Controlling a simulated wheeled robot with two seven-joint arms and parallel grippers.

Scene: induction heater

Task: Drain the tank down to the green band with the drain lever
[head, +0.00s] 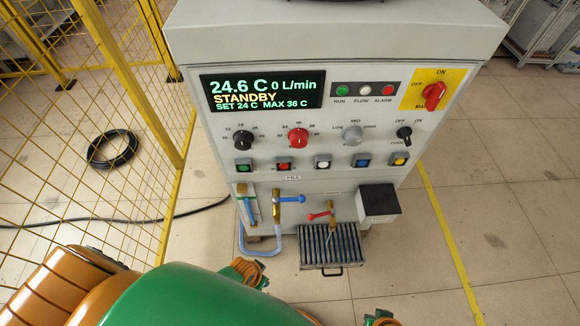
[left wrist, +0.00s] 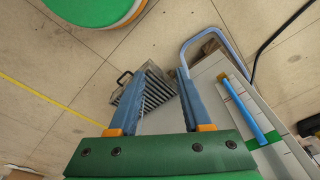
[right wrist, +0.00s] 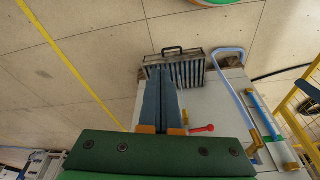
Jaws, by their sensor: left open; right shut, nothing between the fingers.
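The red drain lever (head: 318,216) sits on a brass valve low on the cabinet front, above the slatted drain tray (head: 302,262). It also shows in the right wrist view (right wrist: 203,129). The sight gauge (head: 249,206) at the left holds a blue column and has green marking; it also shows in the left wrist view (left wrist: 246,112). I cannot tell the exact level against the band. My left gripper (left wrist: 167,70) is open and empty, its fingers framing the tray region. My right gripper (right wrist: 160,68) is shut and empty, pointing toward the tray, beside the red lever in view.
A blue-handled valve (head: 290,199) stands between gauge and red lever. A black-topped box (head: 380,200) is right of the tray. The display (head: 262,92) reads 24.6 C, 0 L/min, STANDBY.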

